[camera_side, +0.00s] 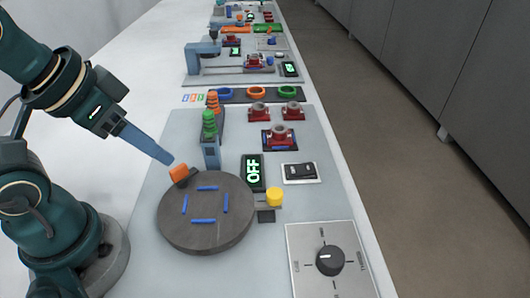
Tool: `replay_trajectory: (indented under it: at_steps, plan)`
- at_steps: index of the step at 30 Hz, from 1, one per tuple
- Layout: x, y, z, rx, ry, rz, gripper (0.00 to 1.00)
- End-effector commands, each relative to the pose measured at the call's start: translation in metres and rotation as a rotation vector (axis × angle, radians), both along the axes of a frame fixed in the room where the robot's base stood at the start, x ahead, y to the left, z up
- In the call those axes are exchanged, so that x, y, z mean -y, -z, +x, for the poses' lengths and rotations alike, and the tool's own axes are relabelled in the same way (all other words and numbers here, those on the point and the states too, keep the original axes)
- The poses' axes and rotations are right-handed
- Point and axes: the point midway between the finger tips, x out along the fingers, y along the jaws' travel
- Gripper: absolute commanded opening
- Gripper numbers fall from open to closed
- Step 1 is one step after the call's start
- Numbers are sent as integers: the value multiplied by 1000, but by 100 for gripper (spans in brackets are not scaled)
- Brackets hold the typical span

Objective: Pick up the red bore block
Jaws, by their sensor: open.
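Red bore blocks with grey round tops show right of centre. One red bore block (258,112) stands at the left of the back pair. A second red bore block (291,111) stands to its right. A third red bore block (280,137) sits in front of them on a dark base with blue edges. My gripper (171,160) is to the left of all three, tilted down and well apart from them. Its fingers are seen edge-on, and it is open. Its tip is just above an orange block (179,173); whether they touch is not clear.
A grey turntable (235,236) with blue marks is below my gripper. A stack light (210,124) stands between my gripper and the red blocks. An OFF display (253,173), a rocker switch (299,171), a yellow button (275,196) and a dial panel (305,282) are nearby.

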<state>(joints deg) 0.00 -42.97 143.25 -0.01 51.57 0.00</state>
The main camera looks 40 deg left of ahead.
Motion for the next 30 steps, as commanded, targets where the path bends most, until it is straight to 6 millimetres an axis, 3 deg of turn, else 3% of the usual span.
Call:
replay_trajectory:
  at_steps: [1, 3, 15, 20, 24, 30]
  plan:
    - [0, 0, 0, 0, 0, 0, 50]
    - [0, 0, 0, 0, 0, 0, 77]
    - [1, -3, 2, 13, 30, 12, 78]
    - [5, -35, 32, 105, 98, 33, 78]
    - [7, -58, 70, 136, 152, 49, 78]
    - [8, -71, 132, 143, 213, 64, 78]
